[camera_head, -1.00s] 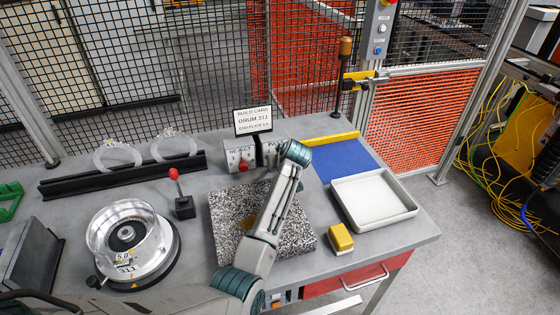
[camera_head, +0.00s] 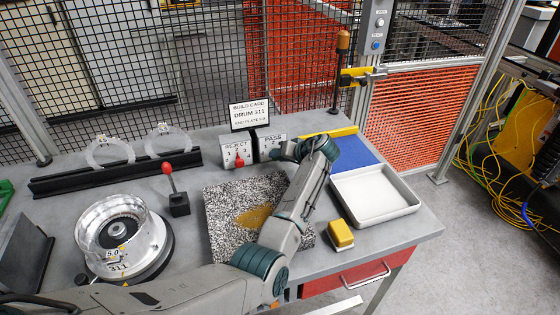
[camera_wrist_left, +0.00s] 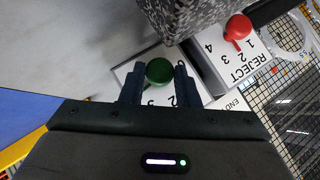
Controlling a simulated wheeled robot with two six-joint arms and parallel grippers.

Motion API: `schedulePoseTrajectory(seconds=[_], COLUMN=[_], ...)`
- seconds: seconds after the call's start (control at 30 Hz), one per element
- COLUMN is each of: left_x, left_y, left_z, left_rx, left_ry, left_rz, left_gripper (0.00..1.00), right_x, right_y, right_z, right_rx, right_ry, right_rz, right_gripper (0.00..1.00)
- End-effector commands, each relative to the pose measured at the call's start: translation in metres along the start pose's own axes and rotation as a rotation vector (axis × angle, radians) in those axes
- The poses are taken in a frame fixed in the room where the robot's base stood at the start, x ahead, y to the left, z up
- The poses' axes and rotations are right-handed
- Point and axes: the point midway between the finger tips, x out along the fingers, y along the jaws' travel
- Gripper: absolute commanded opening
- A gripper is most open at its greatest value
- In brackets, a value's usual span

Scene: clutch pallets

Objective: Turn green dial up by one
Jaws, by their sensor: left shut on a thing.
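The green dial (camera_wrist_left: 159,70) sits on the PASS box (camera_head: 271,138), which has a white numbered face. In the left wrist view, my left gripper (camera_wrist_left: 158,82) has one finger on each side of the green knob and is shut on it. In the head view, my left gripper (camera_head: 275,153) is in front of the PASS box and hides the dial. The dial's exact setting is hard to read; a 2 shows beside the right finger in the wrist view. My right gripper is not in view.
The REJECT box (camera_head: 236,150) with a red dial (camera_head: 239,161) stands close beside the PASS box. The build card (camera_head: 249,113) is behind. A speckled block (camera_head: 225,205), a red-knobbed lever (camera_head: 178,200), a metal drum (camera_head: 120,240) and a white tray (camera_head: 375,195) are around.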

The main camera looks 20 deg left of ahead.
Motion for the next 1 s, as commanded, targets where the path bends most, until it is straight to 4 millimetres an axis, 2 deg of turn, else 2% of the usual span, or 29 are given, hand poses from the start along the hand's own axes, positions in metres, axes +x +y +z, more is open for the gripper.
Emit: schedulePoseTrajectory(seconds=[0.03, 0.3, 0.9, 0.93, 1.0], left_x=[0.003, 0.003, 0.002, 0.002, 0.002], left_y=[0.002, 0.001, -0.001, -0.001, 0.0], left_z=[0.0, -0.001, -0.002, -0.002, -0.002], left_rx=[0.02, 0.102, 0.128, 0.128, 0.128], left_ry=[0.004, 0.004, 0.004, 0.004, 0.003], left_rz=[-0.023, -0.108, -0.136, -0.136, -0.135], left_gripper=[0.06, 0.06, 0.06, 0.34, 0.48], right_x=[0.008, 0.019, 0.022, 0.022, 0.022], right_y=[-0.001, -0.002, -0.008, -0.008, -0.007], right_z=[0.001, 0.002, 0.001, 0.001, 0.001], right_rx=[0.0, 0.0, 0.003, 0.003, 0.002], right_ry=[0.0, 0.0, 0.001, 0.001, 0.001], right_rz=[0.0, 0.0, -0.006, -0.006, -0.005], right_gripper=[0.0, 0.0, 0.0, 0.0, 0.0])
